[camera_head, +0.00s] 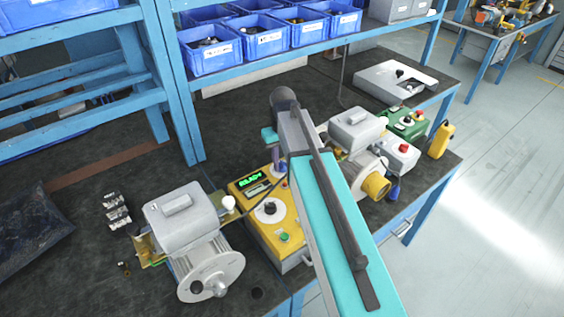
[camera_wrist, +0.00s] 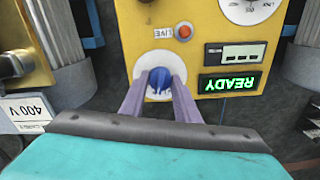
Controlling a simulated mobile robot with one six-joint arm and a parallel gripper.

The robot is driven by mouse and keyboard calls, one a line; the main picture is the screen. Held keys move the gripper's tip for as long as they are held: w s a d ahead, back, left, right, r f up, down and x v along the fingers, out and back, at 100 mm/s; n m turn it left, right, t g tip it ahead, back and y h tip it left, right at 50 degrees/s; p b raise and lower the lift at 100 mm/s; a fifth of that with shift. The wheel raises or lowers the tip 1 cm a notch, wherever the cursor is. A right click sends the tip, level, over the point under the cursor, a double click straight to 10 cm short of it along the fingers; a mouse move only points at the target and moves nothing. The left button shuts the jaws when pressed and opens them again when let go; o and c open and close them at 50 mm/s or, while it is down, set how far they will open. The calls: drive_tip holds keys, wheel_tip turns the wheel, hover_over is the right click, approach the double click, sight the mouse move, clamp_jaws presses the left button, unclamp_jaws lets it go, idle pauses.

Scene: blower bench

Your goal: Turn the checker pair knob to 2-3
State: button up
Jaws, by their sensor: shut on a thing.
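The yellow checker box (camera_head: 255,228) stands on the bench between two machines. Its display (camera_head: 250,181) is lit green, and in the wrist view it reads READY (camera_wrist: 230,83), upside down. In the wrist view my gripper (camera_wrist: 159,80) is shut on a blue knob (camera_wrist: 160,78) on a white round dial (camera_wrist: 149,67). The dial's markings are mostly hidden by the fingers, so I cannot tell the knob's setting. A black knob on a white dial (camera_head: 270,209) and a green button (camera_head: 284,237) show lower on the panel.
A grey blower with a round flange (camera_head: 210,274) stands left of the checker. Another machine with a yellow ring (camera_head: 376,186) stands to the right. A red LIVE lamp (camera_wrist: 184,32) sits beside the held knob. Blue bins (camera_head: 210,55) line the shelf behind.

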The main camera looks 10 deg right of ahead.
sight(283, 163)
drive_tip(key=shift+s+f, duration=0.1)
drive_tip(key=shift+s, duration=0.1)
drive_tip(key=o, duration=1)
drive_tip(key=shift+w, duration=0.1)
drive_tip(key=shift+o, duration=0.2)
drive_tip(key=shift+r, duration=0.2)
wheel_tip(283, 163, up, 14)
drive_tip(key=p, duration=0.9)
drive_tip(key=shift+f, duration=0.2)
